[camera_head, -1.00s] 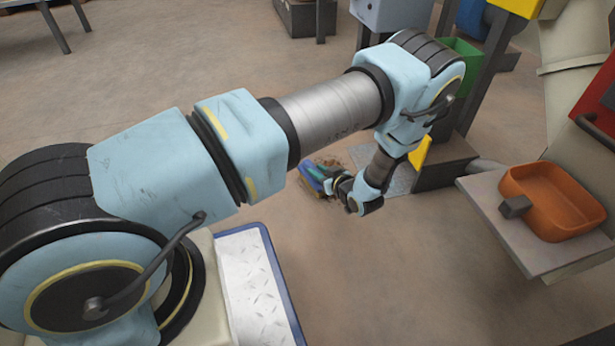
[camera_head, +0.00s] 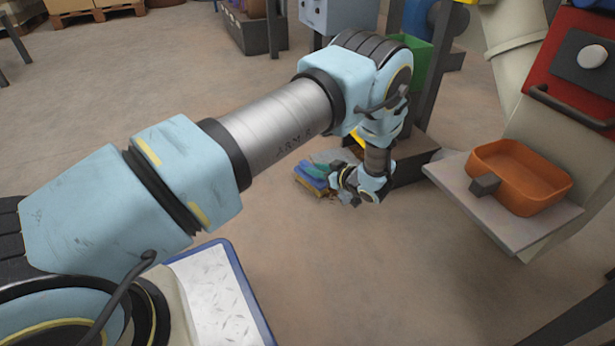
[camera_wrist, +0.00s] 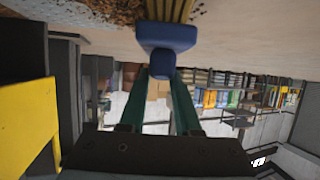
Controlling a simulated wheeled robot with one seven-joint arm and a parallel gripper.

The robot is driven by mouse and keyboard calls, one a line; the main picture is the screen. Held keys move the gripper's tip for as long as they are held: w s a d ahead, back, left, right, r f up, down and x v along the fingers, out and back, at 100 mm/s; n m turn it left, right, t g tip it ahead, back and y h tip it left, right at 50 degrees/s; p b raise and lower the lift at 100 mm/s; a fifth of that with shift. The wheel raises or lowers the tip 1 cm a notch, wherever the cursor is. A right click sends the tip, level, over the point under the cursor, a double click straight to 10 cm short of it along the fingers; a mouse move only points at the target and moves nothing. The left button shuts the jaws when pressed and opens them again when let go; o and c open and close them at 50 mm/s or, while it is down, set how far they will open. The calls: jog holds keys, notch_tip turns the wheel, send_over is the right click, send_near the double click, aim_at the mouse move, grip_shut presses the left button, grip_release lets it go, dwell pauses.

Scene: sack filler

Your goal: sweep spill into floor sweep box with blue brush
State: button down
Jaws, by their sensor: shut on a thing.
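My gripper (camera_head: 334,175) is low over the floor, shut on the blue brush (camera_head: 311,183). In the wrist view, the green fingers of my gripper (camera_wrist: 166,78) close around the handle of the blue brush (camera_wrist: 167,38). Its yellow bristles point to the top of that view, at the floor. The brown granular spill (camera_wrist: 115,11) lies beside the bristles, mostly to their left. In the head view my gripper and arm hide most of the spill. I cannot tell which container is the floor sweep box.
A dark machine base and post stand just right of my gripper, with a green bin (camera_head: 413,66) above. A yellow part (camera_wrist: 24,128) is close at left in the wrist view. An orange tray (camera_head: 520,190) rests on a grey shelf (camera_head: 480,207). The near floor is clear.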

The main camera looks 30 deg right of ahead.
jog(key=d+b, duration=0.1)
jog(key=d, duration=0.1)
jog(key=d+b, duration=0.1)
jog(key=d, duration=0.1)
jog(key=d+b, duration=0.1)
jog(key=d, duration=0.1)
jog(key=shift+s+f+b, duration=0.15)
jog(key=shift+s+b, duration=0.1)
jog(key=shift+b, duration=0.05)
jog(key=shift+d+r+p, duration=0.15)
jog(key=shift+r+p, duration=1.85)
jog(key=shift+r, duration=0.45)
